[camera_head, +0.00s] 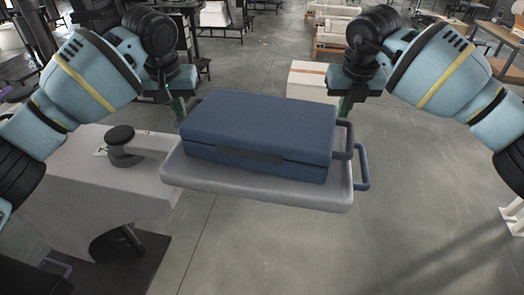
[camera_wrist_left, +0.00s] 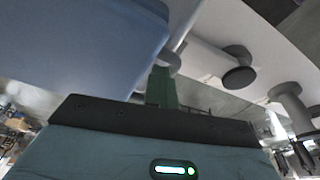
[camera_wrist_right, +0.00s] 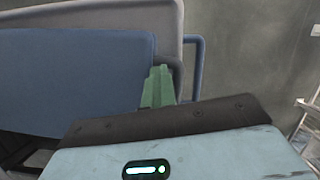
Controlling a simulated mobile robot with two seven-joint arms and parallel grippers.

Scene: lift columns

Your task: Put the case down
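A dark blue closed case (camera_head: 258,130) lies flat over a pale grey rounded top (camera_head: 255,188); I cannot tell whether it rests fully on it. A dark handle (camera_head: 345,142) sticks out at the case's right end. My left gripper (camera_head: 180,108) is at the case's far left corner, and my right gripper (camera_head: 345,104) is at its far right corner. Green fingers show close beside the case in the left wrist view (camera_wrist_left: 162,86) and the right wrist view (camera_wrist_right: 158,86). Their fingers overlap in view, so their opening and any grip are hidden.
A second blue handle (camera_head: 363,172) sticks out lower, beside the grey top. A pale grey unit (camera_head: 95,190) with a dark round knob (camera_head: 120,138) stands at left. A pale box (camera_head: 308,80) stands behind. The floor at right (camera_head: 430,200) is clear.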

